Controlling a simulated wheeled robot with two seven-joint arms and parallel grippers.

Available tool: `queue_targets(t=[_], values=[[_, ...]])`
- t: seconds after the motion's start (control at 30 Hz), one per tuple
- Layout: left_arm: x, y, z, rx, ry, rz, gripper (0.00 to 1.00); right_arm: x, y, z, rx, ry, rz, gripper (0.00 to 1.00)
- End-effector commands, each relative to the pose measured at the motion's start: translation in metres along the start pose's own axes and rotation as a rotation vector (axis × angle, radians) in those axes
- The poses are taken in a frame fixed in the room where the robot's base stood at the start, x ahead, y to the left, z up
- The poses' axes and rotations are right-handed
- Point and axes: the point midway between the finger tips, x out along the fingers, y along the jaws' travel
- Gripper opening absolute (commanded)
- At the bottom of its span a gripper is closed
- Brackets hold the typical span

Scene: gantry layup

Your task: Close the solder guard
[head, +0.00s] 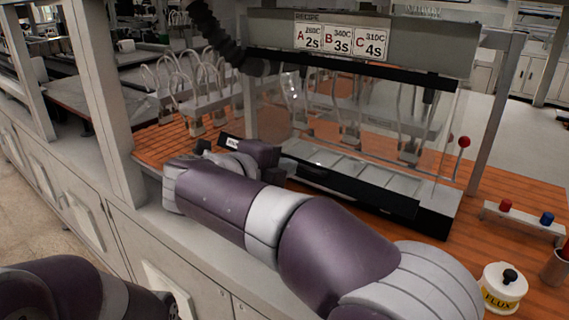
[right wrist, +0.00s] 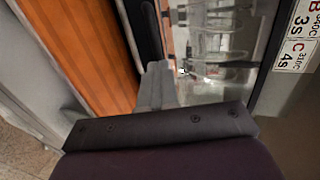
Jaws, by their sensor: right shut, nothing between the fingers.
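The solder guard (head: 345,125) is a clear panel on the front of the soldering station, below a black bar. It hangs in front of the station's interior; I cannot tell whether its lower edge meets the base. It also shows in the right wrist view (right wrist: 215,75). My right arm reaches across in front of the station. Its gripper is at the station's left end, mostly hidden by my wrist in the head view. In the right wrist view the gripper (right wrist: 157,82) is shut and empty, its fingertips close to the guard's edge; contact is unclear. My left gripper is out of frame.
A recipe sign (head: 342,40) tops the station. A red-knobbed lever (head: 464,142) stands at its right. A rack with red and blue pegs (head: 522,219) and a flux jar (head: 503,288) sit on the wooden bench at right. Wire holders (head: 198,95) stand left behind.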

Motion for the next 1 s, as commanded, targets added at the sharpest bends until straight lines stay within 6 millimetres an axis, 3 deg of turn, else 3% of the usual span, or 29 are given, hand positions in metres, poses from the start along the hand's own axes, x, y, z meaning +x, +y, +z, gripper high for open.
queue_targets(t=[0.37, 0.53, 0.67, 1.0], values=[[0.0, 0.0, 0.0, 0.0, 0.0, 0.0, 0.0, 0.004, 0.0, 0.0, 0.0, 0.0, -0.001, 0.0], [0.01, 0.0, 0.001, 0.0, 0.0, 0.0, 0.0, 0.009, 0.006, 0.0, 0.0, 0.001, -0.02, 0.0], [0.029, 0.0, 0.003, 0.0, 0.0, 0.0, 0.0, 0.022, 0.016, 0.0, -0.002, 0.0, -0.072, 0.0], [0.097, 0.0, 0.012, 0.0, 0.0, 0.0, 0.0, 0.075, 0.035, -0.002, -0.005, 0.003, -0.306, 0.0]])
